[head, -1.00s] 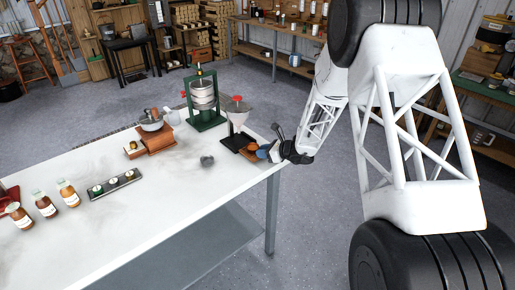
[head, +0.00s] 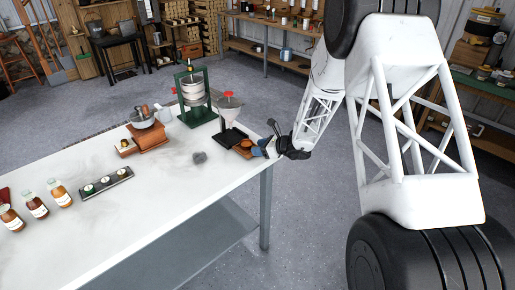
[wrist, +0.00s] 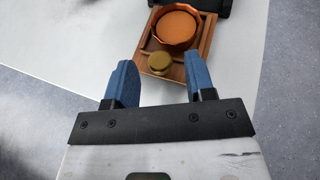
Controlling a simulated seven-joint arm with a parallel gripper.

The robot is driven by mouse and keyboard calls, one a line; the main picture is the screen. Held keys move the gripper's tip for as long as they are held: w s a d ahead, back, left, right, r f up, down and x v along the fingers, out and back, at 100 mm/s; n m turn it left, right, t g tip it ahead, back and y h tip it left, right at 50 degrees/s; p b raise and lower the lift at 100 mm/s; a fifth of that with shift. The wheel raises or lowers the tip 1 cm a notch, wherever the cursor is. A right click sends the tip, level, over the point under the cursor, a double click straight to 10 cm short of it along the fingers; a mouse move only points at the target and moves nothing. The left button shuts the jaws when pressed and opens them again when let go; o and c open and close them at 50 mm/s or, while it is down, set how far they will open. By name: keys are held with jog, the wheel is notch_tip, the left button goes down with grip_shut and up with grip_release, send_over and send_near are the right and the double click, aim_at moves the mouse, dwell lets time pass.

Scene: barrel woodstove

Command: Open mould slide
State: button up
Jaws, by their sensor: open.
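A wooden slide tray (wrist: 202,52) lies at the white table's near right edge, with a round copper-orange mould (wrist: 176,29) and a small brass knob (wrist: 159,64) on its near end. In the head view the tray (head: 243,150) is small, beside the black stand. My gripper (wrist: 160,70) is open and empty, its two blue fingers apart on either side of the knob in the picture. The gap between fingers and knob in depth cannot be told. In the head view my gripper (head: 261,148) is at the table's right edge.
A black stand with a funnel (head: 229,108) stands just behind the tray. A green press (head: 195,95), a wooden grinder (head: 149,135) and a grey lump (head: 199,157) are farther left. Several bottles (head: 35,205) stand at the left. The table's front middle (head: 150,210) is clear.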

jog(key=v, duration=0.6)
jog(key=shift+s+d, duration=0.15)
jog(key=shift+d, duration=0.15)
jog(key=shift+r, duration=0.1)
jog(key=s+d+r+n+g+h, duration=0.2)
jog(key=s+r+n, duration=0.4)
jog(key=s+r, duration=0.4)
jog(key=s+d+r+n+g+h, duration=0.1)
jog(key=s+r+n+g+h, duration=0.1)
jog(key=s+r+n, duration=0.65)
jog(key=s+d+r+n+h, duration=0.2)
jog(key=s+d+h, duration=0.1)
jog(key=s, duration=0.7)
jog(key=s+d+r+n+t+h, duration=0.1)
jog(key=s+d, duration=0.4)
jog(key=s, duration=0.6)
jog(key=s+d+r+n+h, duration=0.4)
jog(key=s+n, duration=0.1)
jog(key=s, duration=0.5)
jog(key=shift+s+d+r+t+h, duration=0.2)
jog(key=shift+d+t+h, duration=0.1)
